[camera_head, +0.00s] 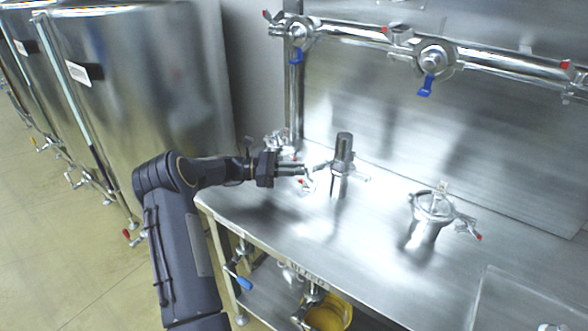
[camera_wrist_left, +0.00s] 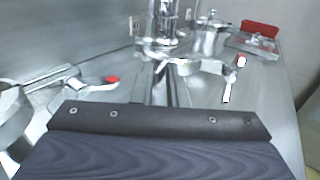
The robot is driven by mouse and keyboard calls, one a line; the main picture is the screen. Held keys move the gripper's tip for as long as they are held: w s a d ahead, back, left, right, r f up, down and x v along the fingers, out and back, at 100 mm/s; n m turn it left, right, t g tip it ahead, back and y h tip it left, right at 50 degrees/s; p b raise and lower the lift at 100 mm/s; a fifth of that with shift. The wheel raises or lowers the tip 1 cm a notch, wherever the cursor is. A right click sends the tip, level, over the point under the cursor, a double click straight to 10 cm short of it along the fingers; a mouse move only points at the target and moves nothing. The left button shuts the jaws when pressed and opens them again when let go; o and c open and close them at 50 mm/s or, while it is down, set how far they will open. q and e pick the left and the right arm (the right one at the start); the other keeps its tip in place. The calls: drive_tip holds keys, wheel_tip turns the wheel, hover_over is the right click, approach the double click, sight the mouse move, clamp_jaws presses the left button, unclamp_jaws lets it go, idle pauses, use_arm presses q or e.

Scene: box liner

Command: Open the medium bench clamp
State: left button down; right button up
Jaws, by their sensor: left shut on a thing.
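The medium bench clamp (camera_head: 325,165) is a silver clamp around the upright metal fitting with a dark cylindrical top (camera_head: 343,150), mid-bench. In the left wrist view the clamp (camera_wrist_left: 190,66) spans ahead of the fingers, with a red-tipped lever (camera_wrist_left: 240,61) on its right side. My left gripper (camera_head: 303,170) reaches in from the left at the clamp's near-left side and is shut on part of the clamp. In the left wrist view the gripper (camera_wrist_left: 170,88) partly covers the spot where it grips. How far the clamp is open cannot be told. My right gripper is not in view.
A larger clamped fitting (camera_head: 432,207) stands to the right, its red-tipped handle pointing right. Smaller fittings (camera_head: 280,143) stand at the back left. A pipe with blue-handled valves (camera_head: 435,58) runs along the wall. The bench front (camera_head: 330,255) is clear. Tanks (camera_head: 140,90) stand at left.

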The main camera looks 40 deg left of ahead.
use_arm(q)
drive_tip(key=shift+w+r, duration=0.2)
drive_tip(key=shift+r, duration=0.1)
drive_tip(key=c, duration=1.7)
unclamp_jaws()
drive_tip(key=shift+o, duration=0.6)
drive_tip(key=shift+w+d+f, duration=0.1)
drive_tip(key=shift+f, duration=0.05)
drive_tip(key=shift+s+a+f, duration=0.1)
drive_tip(key=shift+s+a, duration=0.15)
drive_tip(key=shift+a, duration=0.2)
drive_tip(key=b+v, duration=0.1)
drive_tip(key=v, duration=0.6)
drive_tip(key=shift+d, duration=0.1)
